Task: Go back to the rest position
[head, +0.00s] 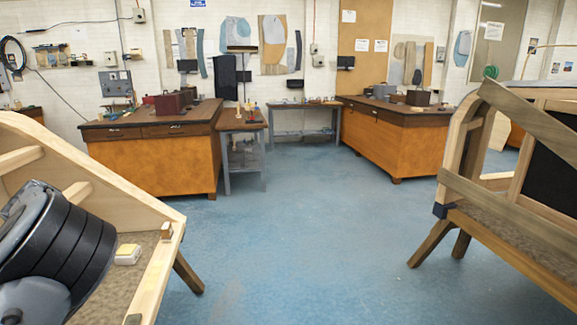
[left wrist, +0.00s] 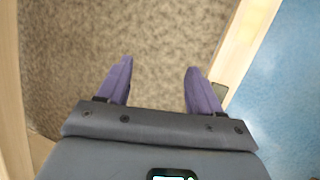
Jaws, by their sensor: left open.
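My left arm comes in at the lower left of the head view, over the left wooden bodyframe (head: 150,285); its gripper does not show there. In the left wrist view my left gripper (left wrist: 158,80) is open, with two purple fingers apart and nothing between them. It is above the speckled floor panel (left wrist: 75,50) of the frame, near a pale wooden rail (left wrist: 245,40). My right gripper is in neither view.
A second wooden bodyframe (head: 500,215) stands at the right. Blue floor (head: 300,240) between them is clear. Wooden workbenches (head: 150,165) stand at the back.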

